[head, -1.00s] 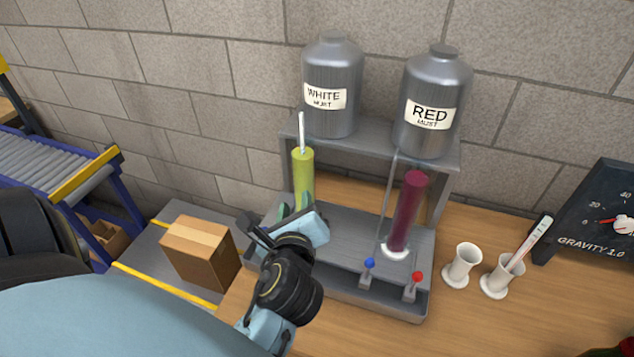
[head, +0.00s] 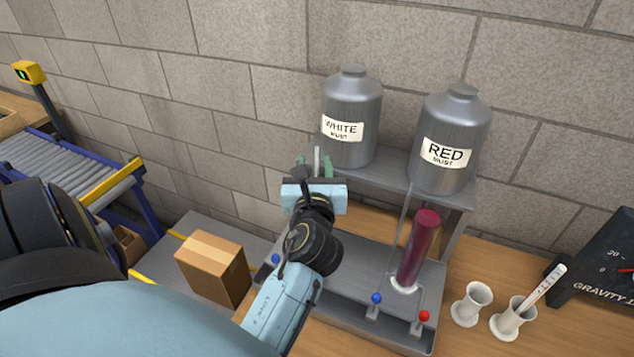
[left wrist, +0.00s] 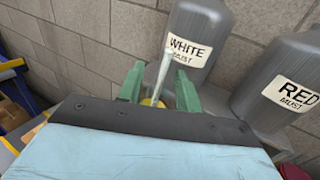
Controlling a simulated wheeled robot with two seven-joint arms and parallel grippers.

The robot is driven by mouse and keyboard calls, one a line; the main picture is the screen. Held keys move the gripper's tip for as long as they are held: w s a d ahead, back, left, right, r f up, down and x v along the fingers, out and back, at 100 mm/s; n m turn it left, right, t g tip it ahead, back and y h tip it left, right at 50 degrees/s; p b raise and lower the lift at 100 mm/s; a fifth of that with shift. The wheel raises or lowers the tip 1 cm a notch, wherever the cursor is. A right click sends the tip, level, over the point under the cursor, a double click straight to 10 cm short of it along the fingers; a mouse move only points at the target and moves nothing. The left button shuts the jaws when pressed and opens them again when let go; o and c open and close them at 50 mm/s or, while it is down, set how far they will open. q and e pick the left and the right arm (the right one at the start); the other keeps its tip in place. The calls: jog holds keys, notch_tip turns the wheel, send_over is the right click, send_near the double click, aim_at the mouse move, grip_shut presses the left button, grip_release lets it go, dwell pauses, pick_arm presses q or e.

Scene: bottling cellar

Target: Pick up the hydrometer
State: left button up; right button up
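The hydrometer is a thin pale stem (head: 317,160). In the left wrist view the hydrometer (left wrist: 164,62) rises in front of the WHITE MUST tank, from a yellow-green cylinder (left wrist: 147,102) that is mostly hidden by my gripper. My left gripper (head: 315,167) is at the stem, below the white tank. Its two green fingers (left wrist: 159,88) are open, one on each side of the stem, with a visible gap to it. My right gripper is not in view.
The WHITE MUST tank (head: 351,112) and RED MUST tank (head: 450,135) stand on a grey rack. A dark red cylinder (head: 418,245) stands right of my gripper. White cups (head: 471,304) are farther right, one holding a marked stick (head: 544,287). A cardboard box (head: 213,265) is left.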

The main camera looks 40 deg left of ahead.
aim_at(317, 158)
pick_arm(q)
jog(key=x, duration=0.4)
jog(key=shift+w+d+r+p, duration=0.15)
jog(key=shift+r+p, duration=0.15)
jog(key=shift+w+a+f, duration=0.1)
jog(key=shift+w+a, duration=0.2)
jog(key=shift+a, duration=0.05)
grip_shut()
